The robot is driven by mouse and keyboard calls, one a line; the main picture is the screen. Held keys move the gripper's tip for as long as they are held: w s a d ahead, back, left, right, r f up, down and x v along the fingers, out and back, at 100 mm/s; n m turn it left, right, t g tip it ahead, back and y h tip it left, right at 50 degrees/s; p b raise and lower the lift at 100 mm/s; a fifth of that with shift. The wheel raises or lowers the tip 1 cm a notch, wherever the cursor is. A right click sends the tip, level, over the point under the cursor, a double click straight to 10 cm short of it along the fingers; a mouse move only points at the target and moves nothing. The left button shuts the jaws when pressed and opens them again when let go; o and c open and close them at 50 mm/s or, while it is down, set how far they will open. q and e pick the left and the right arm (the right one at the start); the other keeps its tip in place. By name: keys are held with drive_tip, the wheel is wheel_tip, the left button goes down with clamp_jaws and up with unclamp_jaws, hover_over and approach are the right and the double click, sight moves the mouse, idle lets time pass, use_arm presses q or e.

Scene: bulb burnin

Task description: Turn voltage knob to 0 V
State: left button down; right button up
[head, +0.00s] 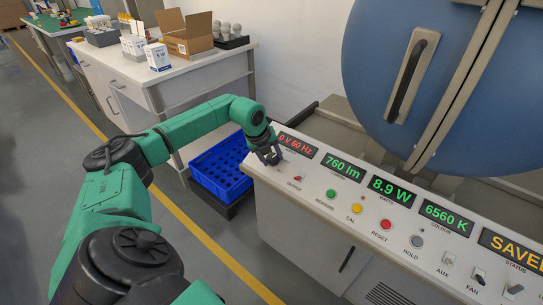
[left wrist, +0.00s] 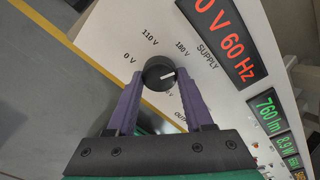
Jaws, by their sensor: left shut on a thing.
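The voltage knob (left wrist: 158,72) is a round black knob with a white pointer line, on the white panel in the left wrist view. The line points to the right in that picture, away from the 0 V mark (left wrist: 130,57). Marks for 110 V and 180 V show above the knob; another mark below it is partly hidden. My left gripper (left wrist: 158,76) is shut on the knob, one purple finger on each side. In the head view my left gripper (head: 269,158) is at the panel's left end and hides the knob. My right gripper is not in view.
The red supply display (head: 296,145) beside the knob is cut off or partly covered, showing "0 V 60 Hz". More displays, buttons and switches run rightward along the panel (head: 318,208). A blue crate (head: 221,172) stands left of the panel. A blue round door (head: 385,60) rises behind.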

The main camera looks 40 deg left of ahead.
use_arm(q)
drive_tip(key=n, duration=0.1)
drive_tip(key=n+p, duration=0.1)
drive_tip(key=n, duration=0.1)
drive_tip(key=shift+r+n, duration=0.2)
drive_tip(key=shift+n, duration=0.1)
drive_tip(key=n+p, duration=0.1)
drive_tip(key=n, duration=0.2)
drive_tip(key=shift+w+a+n+p, duration=0.1)
drive_tip(key=shift+n+p, duration=0.2)
drive_tip(key=shift+p, duration=0.1)
drive_tip(key=n+p, duration=0.1)
drive_tip(key=n, duration=0.1)
drive_tip(key=shift+r+n+t+p, duration=0.15)
drive_tip(key=shift+n+t+p, duration=0.15)
drive_tip(key=n+p, duration=0.2)
drive_tip(key=shift+n, duration=0.4)
drive_tip(key=n+t+p, duration=0.1)
drive_tip(key=n+p, duration=1.1)
drive_tip(key=p, duration=0.6)
drive_tip(key=shift+n+p, duration=0.3)
drive_tip(key=shift+f+n+p, duration=0.2)
drive_tip(key=shift+n+p, duration=0.8)
drive_tip(key=shift+p, duration=0.1)
drive_tip(key=shift+a, duration=0.1)
drive_tip(key=shift+f, duration=0.15)
